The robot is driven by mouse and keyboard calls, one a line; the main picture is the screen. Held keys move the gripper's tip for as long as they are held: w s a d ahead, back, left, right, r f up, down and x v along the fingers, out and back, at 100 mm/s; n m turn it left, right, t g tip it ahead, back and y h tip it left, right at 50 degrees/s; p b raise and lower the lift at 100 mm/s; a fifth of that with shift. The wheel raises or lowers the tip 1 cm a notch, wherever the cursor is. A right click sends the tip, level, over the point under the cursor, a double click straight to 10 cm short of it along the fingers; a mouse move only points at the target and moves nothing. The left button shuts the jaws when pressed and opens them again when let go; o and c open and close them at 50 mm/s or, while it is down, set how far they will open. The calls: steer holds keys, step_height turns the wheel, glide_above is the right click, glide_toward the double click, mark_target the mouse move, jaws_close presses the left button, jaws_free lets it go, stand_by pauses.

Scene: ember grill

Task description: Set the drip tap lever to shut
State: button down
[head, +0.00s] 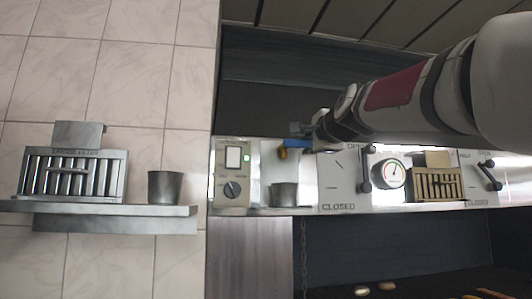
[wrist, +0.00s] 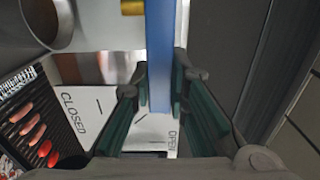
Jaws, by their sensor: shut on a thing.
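The drip tap has a blue lever (head: 297,128) and a brass body (head: 283,152), mounted above a metal cup (head: 284,195) on the grill ledge. In the wrist view the blue lever (wrist: 160,50) runs as a long bar between the green-padded fingers, and a bit of brass (wrist: 132,7) shows at the top. My gripper (head: 308,135) reaches in from the right at the lever's height. In the wrist view my gripper (wrist: 161,88) is shut on the blue lever. The lever's pivot is not clearly visible, and no shut marking for the tap can be read.
A control box with a knob (head: 232,189) stands left of the tap. To the right are a plate marked CLOSED (head: 338,207), a black lever (head: 365,178), a dial gauge (head: 391,173), a small slatted box (head: 435,187) and another black lever (head: 490,176). Sausages (wrist: 35,130) lie below.

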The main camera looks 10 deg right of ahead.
steer(key=shift+f, duration=0.1)
steer(key=c, duration=1.5)
jaws_free()
steer(key=s, duration=1.2)
